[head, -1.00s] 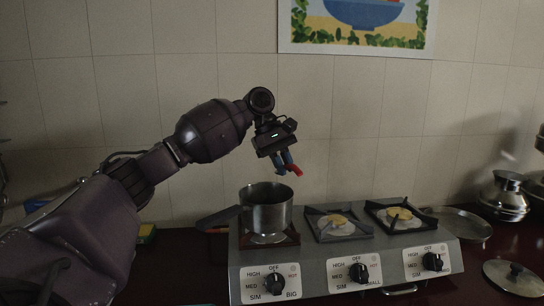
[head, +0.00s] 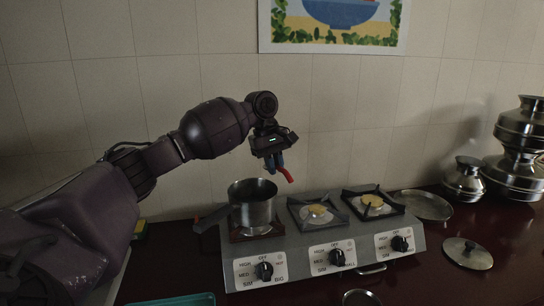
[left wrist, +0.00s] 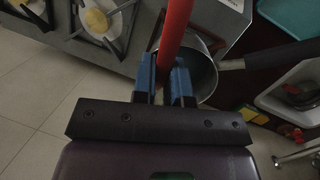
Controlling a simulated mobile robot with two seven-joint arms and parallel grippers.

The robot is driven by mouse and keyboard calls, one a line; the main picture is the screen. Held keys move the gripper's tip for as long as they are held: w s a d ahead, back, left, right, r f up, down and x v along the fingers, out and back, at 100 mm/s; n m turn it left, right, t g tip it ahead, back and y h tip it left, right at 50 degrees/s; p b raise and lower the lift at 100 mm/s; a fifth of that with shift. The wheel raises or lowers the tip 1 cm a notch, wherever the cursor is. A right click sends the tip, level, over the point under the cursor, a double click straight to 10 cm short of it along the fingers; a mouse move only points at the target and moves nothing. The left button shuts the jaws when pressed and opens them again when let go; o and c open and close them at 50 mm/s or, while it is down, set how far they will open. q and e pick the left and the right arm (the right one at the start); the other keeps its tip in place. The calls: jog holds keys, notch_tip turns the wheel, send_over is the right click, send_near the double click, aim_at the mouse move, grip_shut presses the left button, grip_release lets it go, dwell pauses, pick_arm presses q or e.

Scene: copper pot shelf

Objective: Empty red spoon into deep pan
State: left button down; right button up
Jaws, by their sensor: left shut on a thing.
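My left gripper (head: 273,162) is shut on the red spoon (head: 286,174), just above and a little right of the deep pan's rim in the head view. The spoon's red shaft also shows in the left wrist view (left wrist: 175,30), between the blue fingertips (left wrist: 166,80). Its bowl and anything in it cannot be made out. The deep pan (head: 253,212) is a steel pot with a dark handle, standing on the left burner of the stove. It also shows in the left wrist view (left wrist: 203,72), partly behind the spoon and fingers. My right gripper is not in view.
The grey stove (head: 315,243) has two free burners right of the pan. A flat metal plate (head: 425,205), a lid (head: 467,253) and stacked steel pots (head: 519,150) stand to the right. A teal tray (head: 172,300) lies at the front. The tiled wall is close behind.

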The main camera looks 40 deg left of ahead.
pick_arm(q)
jog(key=shift+d+r+p, duration=0.1)
jog(key=shift+p, duration=0.25)
jog(key=shift+w+d+r+p, duration=0.1)
jog(key=shift+r+p, duration=0.1)
jog(key=shift+p, duration=0.8)
jog(key=p, duration=0.1)
jog(key=y+p, duration=0.1)
jog(key=shift+d+f+p, duration=0.1)
jog(key=shift+d+p, duration=0.15)
jog(key=shift+p, duration=0.1)
jog(key=shift+f, duration=0.1)
jog(key=shift+w+d+g+y, duration=0.2)
jog(key=shift+d+g+y, duration=0.25)
jog(key=shift+y, duration=0.25)
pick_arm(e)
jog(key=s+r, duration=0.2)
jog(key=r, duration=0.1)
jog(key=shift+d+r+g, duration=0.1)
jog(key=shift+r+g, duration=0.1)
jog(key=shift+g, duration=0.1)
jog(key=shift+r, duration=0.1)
